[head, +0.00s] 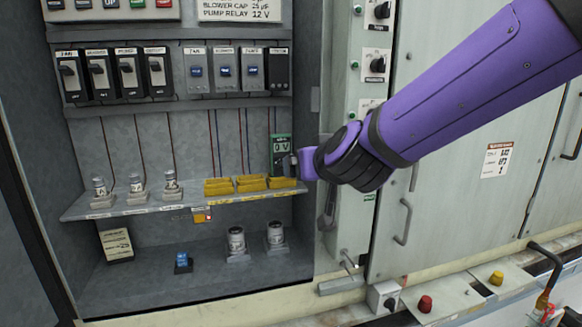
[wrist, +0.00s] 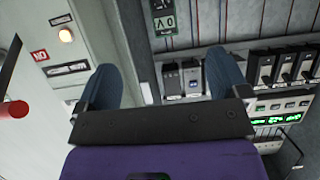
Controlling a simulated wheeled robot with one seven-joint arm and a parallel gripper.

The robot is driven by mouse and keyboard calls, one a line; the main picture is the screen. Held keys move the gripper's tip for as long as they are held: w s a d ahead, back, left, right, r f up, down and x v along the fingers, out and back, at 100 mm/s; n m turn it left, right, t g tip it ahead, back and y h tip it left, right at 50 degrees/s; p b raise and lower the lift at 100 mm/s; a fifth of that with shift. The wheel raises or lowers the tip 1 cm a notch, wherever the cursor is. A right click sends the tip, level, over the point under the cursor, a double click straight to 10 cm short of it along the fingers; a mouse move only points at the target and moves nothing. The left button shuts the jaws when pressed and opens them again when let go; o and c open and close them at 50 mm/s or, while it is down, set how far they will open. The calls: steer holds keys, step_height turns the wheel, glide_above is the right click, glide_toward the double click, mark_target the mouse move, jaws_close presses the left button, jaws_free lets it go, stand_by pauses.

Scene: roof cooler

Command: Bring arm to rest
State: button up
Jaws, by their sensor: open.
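My purple arm reaches in from the upper right of the head view. The fingers are hard to make out there. In the wrist view my gripper (wrist: 163,77) shows two dark blue fingers spread wide, with nothing held between them. The meter (wrist: 163,18) appears upside down beyond the fingers, at the top of that view.
The open cabinet's shelf (head: 145,206) carries yellow blocks (head: 250,183) and several small cylinders (head: 135,183). Switches (head: 100,72) line the rows above. Two larger cylinders (head: 236,240) stand on the cabinet floor. Closed panels with handles (head: 402,222) stand to the right.

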steer(key=s+d+m+g+h, duration=0.3)
steer(key=s+d+g, duration=0.4)
steer(key=s+d, duration=1.7)
steer(key=shift+s+d+g+h, duration=0.15)
steer(key=shift+d+g+h, duration=0.25)
steer(key=shift+d, duration=0.65)
stand_by(0.9)
